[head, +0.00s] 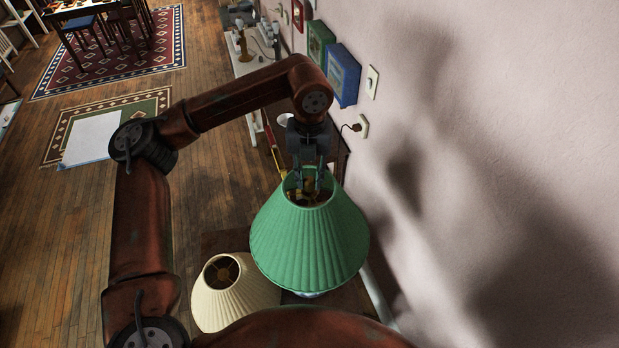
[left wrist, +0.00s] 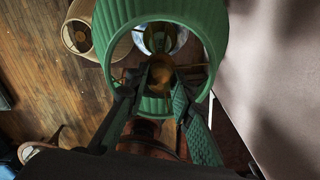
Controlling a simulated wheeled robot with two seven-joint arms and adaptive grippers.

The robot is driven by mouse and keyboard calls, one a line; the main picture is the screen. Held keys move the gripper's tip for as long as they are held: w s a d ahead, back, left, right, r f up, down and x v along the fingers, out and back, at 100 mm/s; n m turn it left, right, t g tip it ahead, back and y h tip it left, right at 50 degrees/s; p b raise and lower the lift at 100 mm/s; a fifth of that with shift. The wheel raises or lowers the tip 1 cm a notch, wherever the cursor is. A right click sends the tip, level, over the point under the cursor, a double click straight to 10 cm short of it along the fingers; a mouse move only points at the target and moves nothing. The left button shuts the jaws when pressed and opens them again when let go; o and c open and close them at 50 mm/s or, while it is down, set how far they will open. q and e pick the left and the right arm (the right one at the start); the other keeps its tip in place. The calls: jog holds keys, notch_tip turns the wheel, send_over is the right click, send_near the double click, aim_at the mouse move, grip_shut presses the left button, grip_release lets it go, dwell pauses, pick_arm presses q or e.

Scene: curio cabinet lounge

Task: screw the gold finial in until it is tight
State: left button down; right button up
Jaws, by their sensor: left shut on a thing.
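A green pleated lampshade (head: 308,240) stands upright near the wall, open at its top. My left gripper (head: 308,186) points down into the top opening of the shade. The gold finial (left wrist: 160,72) shows between its fingertips in the left wrist view, and the gripper (left wrist: 160,88) is shut on it. The green shade (left wrist: 165,12) surrounds the fingertips there. The finial's lower end and its thread are hidden, so I cannot tell how it sits. My right gripper is not in view.
A smaller cream lampshade (head: 236,292) stands left of the green one, close beside it. The wall (head: 480,150) is near on the right, with a blue box-like frame (head: 343,75) and a plugged-in outlet (head: 361,126). Wooden floor (head: 215,185) is free at left.

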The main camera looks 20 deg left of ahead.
pick_arm(q)
jog(key=m, duration=0.7)
jog(key=shift+f, duration=0.1)
jog(key=m, duration=0.7)
jog(key=shift+m, duration=0.4)
jog(key=m, duration=0.6)
jog(key=shift+m, duration=0.4)
jog(key=m, duration=0.6)
jog(key=shift+m+b, duration=0.4)
jog(key=c, duration=1.8)
grip_release()
jog(key=shift+a, duration=0.1)
